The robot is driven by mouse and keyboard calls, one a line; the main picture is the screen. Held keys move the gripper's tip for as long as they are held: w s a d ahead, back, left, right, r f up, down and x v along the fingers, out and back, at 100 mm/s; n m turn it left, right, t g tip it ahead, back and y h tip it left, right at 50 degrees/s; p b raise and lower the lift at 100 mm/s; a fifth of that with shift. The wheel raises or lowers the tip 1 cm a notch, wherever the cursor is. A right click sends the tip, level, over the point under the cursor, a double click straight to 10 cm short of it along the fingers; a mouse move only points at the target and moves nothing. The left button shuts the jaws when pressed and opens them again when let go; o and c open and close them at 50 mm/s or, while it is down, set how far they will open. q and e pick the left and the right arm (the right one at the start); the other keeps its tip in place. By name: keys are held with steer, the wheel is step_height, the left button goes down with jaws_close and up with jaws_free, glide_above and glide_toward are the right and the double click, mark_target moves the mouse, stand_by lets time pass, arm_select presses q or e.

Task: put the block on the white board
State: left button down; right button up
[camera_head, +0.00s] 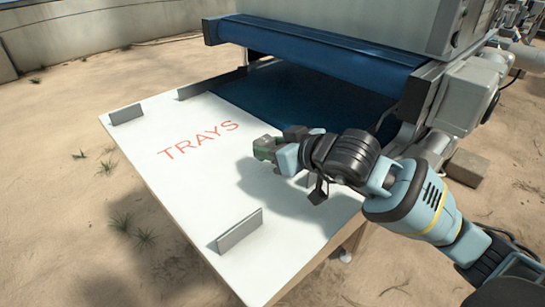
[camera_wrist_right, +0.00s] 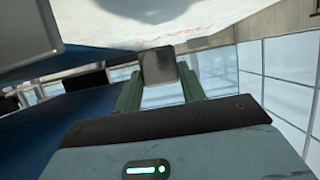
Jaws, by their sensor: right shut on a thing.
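The white board (camera_head: 210,180) marked TRAYS lies flat in front of the blue belt machine in the head view. It also shows at the top of the right wrist view (camera_wrist_right: 200,20). My right gripper (camera_head: 268,148) is over the board, right of the red lettering. It is shut on a small grey block (camera_wrist_right: 159,68), which shows between the two green fingers in the right wrist view. In the head view the block is hard to make out among the fingers. A shadow lies on the board below the arm. My left gripper is not in view.
Low grey upright plates stand on the board at its front (camera_head: 238,230), left corner (camera_head: 126,114) and back edge (camera_head: 212,83). The blue belt machine (camera_head: 320,50) rises behind. The board's middle and left are clear.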

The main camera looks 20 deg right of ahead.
steer(key=shift+f, duration=1.45)
steer(key=shift+f+b, duration=0.4)
steer(key=shift+b, duration=0.1)
